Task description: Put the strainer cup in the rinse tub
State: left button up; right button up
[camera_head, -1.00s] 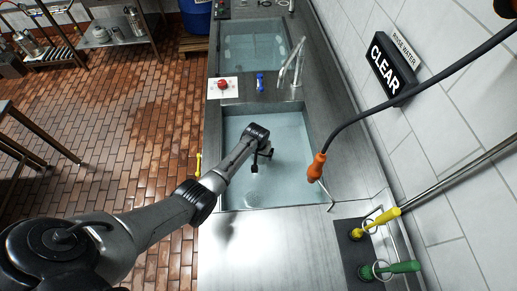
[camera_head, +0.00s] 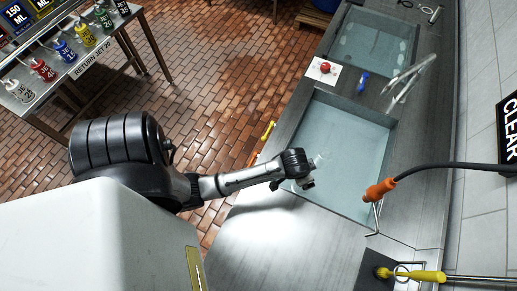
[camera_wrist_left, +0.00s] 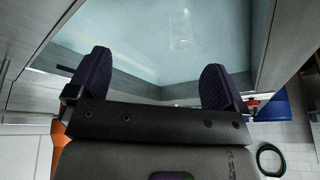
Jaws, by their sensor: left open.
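The rinse tub (camera_head: 393,122) is the nearer sink basin, filled with pale clear water. A faint see-through cup shape (camera_head: 319,160) shows in it beside my left gripper; I take it for the strainer cup, though its details are too faint to tell. In the left wrist view the clear cup (camera_wrist_left: 182,32) appears beyond the fingers, apart from them, against the tub. My left gripper (camera_head: 308,184) is over the near left part of the tub. In the wrist view its two dark pads (camera_wrist_left: 156,82) stand wide apart with nothing between them. My right gripper is out of view.
A faucet (camera_head: 408,78) and an orange-handled hose (camera_head: 380,190) stand along the tub's right side. A red button (camera_head: 325,67) and a blue item (camera_head: 363,82) sit behind it. A yellow handle (camera_head: 415,276) is at front right. The near steel counter (camera_head: 270,235) is clear.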

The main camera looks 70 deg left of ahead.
pick_arm(q)
jog(key=shift+m+h, duration=0.3)
jog(key=shift+m, duration=0.3)
jog(key=s+d, duration=0.1)
jog(key=s, duration=0.2)
jog(key=s+d+r, duration=0.1)
jog(key=s, duration=0.2)
jog(key=s+d+r, duration=0.1)
jog(key=s, duration=0.3)
jog(key=shift+d, duration=0.2)
jog(key=s+d+r+m, duration=0.1)
jog(key=s+r, duration=0.3)
jog(key=s, duration=0.4)
jog(key=shift+d+g+h, duration=0.3)
jog(key=shift+d+g, duration=0.1)
jog(key=shift+d, duration=0.35)
jog(key=shift+s, duration=0.1)
